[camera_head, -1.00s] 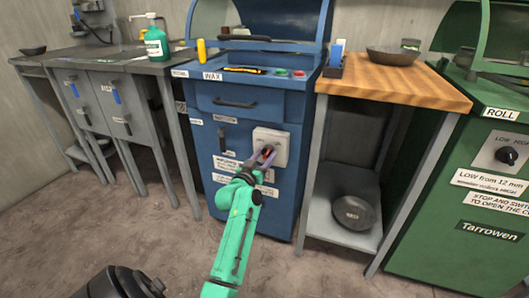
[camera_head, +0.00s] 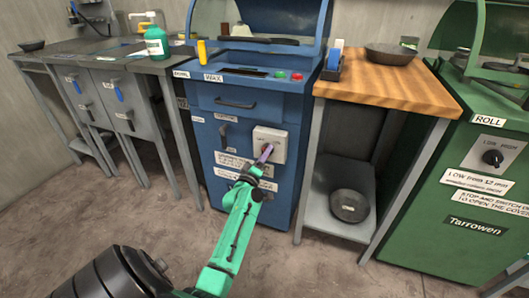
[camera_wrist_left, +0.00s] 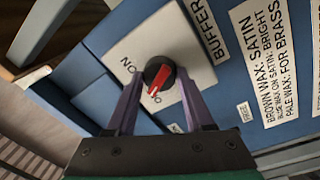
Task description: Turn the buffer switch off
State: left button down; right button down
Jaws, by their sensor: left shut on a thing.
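The buffer switch is a round black knob (camera_wrist_left: 158,72) with a red pointer, on a pale square plate (camera_head: 269,143) on the front of the blue cabinet. The red pointer slants toward that second mark. My left gripper (camera_head: 266,154) is shut on the knob, with one purple finger on each side of it in the wrist view (camera_wrist_left: 158,84). In the head view the fingers hide most of the knob. My right gripper is out of view.
The blue cabinet (camera_head: 245,145) stands between a grey bench (camera_head: 110,57) and a wood-topped table (camera_head: 385,85) with a dark bowl (camera_head: 390,53) on top. A green machine (camera_head: 430,205) with its own knob (camera_head: 493,157) stands at right. The floor in front is clear.

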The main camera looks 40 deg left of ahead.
pick_arm(q)
jog(key=shift+n+p, duration=0.55)
jog(key=shift+n, duration=1.45)
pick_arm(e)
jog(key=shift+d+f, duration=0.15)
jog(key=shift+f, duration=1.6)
pick_arm(q)
jog(key=shift+c, duration=1.4)
grip_release()
jog(key=p+v, duration=0.1)
jog(key=v, duration=1.3)
jog(key=shift+s+d, duration=0.2)
jog(key=shift+d, duration=0.1)
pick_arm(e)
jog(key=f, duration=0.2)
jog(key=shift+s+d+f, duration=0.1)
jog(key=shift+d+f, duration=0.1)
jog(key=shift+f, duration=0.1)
pick_arm(q)
jog(key=shift+f, duration=0.15)
